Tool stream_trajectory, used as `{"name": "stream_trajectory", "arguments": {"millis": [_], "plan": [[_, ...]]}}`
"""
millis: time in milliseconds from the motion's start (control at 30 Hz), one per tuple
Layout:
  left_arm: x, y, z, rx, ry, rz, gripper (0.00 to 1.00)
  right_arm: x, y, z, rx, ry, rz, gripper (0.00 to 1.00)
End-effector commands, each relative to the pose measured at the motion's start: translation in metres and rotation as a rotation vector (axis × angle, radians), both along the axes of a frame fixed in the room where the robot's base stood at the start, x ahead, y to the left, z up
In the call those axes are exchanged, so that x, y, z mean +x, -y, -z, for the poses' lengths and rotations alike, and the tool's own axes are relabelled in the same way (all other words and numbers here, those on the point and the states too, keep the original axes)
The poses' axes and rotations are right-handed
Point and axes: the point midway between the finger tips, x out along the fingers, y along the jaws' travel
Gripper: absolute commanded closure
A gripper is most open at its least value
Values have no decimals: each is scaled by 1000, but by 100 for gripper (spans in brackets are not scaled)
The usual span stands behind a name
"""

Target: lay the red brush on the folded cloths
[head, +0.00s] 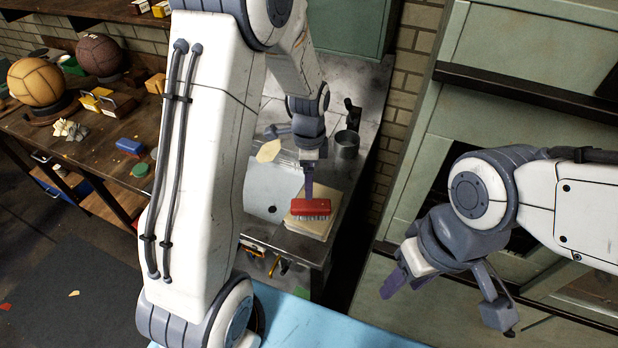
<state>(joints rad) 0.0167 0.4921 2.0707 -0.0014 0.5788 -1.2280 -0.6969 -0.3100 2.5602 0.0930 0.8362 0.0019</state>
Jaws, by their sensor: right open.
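The red brush (311,207) is at the stack of folded cloths (312,228), with its bristles down and its long side across the picture. It looks to be on or just over the top cloth; I cannot tell if it touches. My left gripper (309,192) points down, and its purple finger reaches the brush's top. Seen edge-on, its jaws do not show whether they are open or shut on the brush. My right gripper (450,300) is open and empty, to the right of the cloths and nearer to me, with its fingers wide apart.
The cloths lie on a grey metal bench (343,190) with a metal cup (346,144) behind them. A pale sheet (272,187) lies left of them. At left, a wooden workbench (95,150) holds a tan ball (35,80), a brown ball (100,54) and small blocks. My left arm hides the middle.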

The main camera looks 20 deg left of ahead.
Motion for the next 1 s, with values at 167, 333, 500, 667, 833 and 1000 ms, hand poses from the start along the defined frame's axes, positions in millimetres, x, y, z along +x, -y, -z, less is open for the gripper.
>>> {"name": "stream_trajectory", "arguments": {"millis": [167, 333, 500, 667, 833, 1000], "plan": [[-5, 12, -18, -2, 5, -16, 14, 0, 0, 2, 0, 0, 1, 50], [-52, 75, -62, -23, 19, -144, 14, 0, 0, 2, 0, 0, 0, 50], [-139, 129, -101, -58, 13, -340, 14, 0, 0, 2, 0, 0, 0, 50], [-205, 144, -116, -82, -10, -489, 14, 0, 0, 2, 0, 0, 0, 50], [-235, 144, -119, -87, -25, -567, 14, 0, 0, 2, 0, 0, 0, 50], [-237, 144, -119, -87, -27, -579, 14, 0, 0, 2, 0, 0, 0, 50]]}}
